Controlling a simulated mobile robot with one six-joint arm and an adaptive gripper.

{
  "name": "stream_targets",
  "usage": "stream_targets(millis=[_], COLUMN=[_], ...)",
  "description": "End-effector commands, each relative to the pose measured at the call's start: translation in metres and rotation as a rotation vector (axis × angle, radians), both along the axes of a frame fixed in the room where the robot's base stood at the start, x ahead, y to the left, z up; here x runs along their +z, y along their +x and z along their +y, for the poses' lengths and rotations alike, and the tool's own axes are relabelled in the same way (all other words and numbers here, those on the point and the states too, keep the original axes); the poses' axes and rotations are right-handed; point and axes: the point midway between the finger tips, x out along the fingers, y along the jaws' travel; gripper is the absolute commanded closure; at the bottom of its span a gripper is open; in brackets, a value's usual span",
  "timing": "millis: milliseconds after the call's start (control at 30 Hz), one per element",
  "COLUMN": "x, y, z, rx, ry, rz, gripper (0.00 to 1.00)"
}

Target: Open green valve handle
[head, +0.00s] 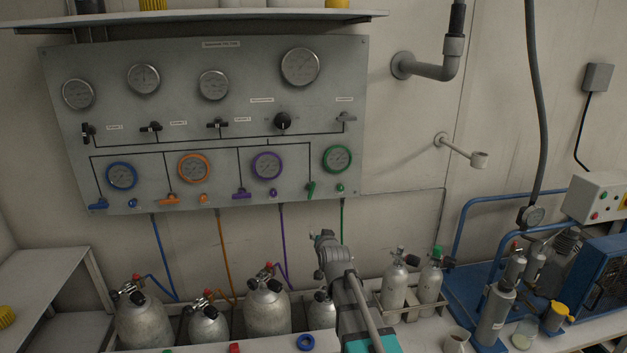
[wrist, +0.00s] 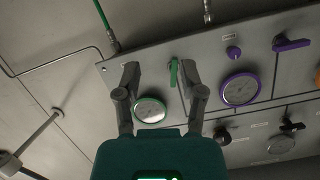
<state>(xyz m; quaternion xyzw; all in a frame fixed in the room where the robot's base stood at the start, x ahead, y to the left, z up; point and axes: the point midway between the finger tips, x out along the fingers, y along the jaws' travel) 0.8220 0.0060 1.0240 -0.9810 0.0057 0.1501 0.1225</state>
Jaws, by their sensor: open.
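The green valve handle (head: 311,188) is at the lower right of the grey panel, left of a small green knob (head: 340,188) and below the green-rimmed gauge (head: 337,158). It stands steeply in the head view, unlike the level blue, orange and purple handles. My gripper (head: 325,237) shows below the panel's lower edge. In the wrist view the green handle (wrist: 173,72) appears between the fingertips of my open gripper (wrist: 161,72), closer to the right finger. I see no contact; the depth gap is hard to judge.
The purple handle (head: 242,194) and purple gauge (head: 266,165) are left of the green set. A green hose (head: 342,220) hangs below the panel. Several cylinders, such as one grey cylinder (head: 267,312), stand below. The wall right of the panel's lower corner is mostly clear.

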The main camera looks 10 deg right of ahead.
Motion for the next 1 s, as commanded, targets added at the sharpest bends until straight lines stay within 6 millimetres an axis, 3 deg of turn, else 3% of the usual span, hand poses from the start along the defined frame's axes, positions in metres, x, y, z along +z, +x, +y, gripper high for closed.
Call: stream_targets(millis=[33,100,300,1000], x=[0.022,0.041,0.075,0.082], y=[0.011,0.019,0.031,0.041], z=[-0.001,-0.002,-0.005,-0.007], rx=[-0.008,-0.016,-0.032,-0.036], ry=[0.011,0.024,0.051,0.056], rz=[-0.057,-0.131,-0.267,-0.3], gripper=[0.48,0.48,0.48,0.48])
